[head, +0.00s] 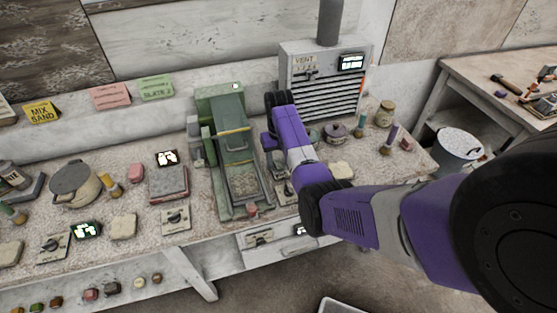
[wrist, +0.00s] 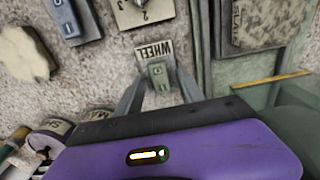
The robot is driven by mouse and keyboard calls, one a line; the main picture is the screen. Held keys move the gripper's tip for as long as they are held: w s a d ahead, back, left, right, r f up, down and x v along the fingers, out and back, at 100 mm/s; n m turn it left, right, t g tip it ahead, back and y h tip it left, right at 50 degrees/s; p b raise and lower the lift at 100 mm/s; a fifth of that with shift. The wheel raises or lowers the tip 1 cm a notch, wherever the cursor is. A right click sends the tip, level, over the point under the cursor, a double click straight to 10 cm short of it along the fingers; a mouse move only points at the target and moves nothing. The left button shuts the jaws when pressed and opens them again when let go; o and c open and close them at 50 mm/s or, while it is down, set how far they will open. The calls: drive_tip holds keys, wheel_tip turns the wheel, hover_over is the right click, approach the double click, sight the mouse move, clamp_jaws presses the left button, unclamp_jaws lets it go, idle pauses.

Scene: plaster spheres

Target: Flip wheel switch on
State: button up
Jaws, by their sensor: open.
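The wheel switch (wrist: 158,76) is a small grey-green rocker with O and I marks, below a plate lettered WHEEL (wrist: 154,52), which reads upside down in the wrist view. My gripper (wrist: 160,84) is open, with one grey finger on each side of the switch. Whether the fingers touch it, and which way the rocker is tipped, I cannot tell. In the head view my purple arm reaches over the bench beside the green machine (head: 228,125); the fingers and the wheel switch cannot be made out there.
A pale lump (wrist: 25,54) is at the left. A vent box (head: 325,82) stands behind my arm. A lidded pot (head: 74,184) and a dial plate (head: 176,219) are on the bench's left part.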

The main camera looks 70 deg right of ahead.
sight(279, 165)
drive_tip(key=shift+r, duration=0.1)
wheel_tip(279, 165, up, 8)
drive_tip(key=shift+s+a+f+b, duration=0.1)
drive_tip(key=shift+f+b, duration=0.1)
drive_tip(key=shift+b, duration=0.4)
drive_tip(key=shift+s, duration=0.1)
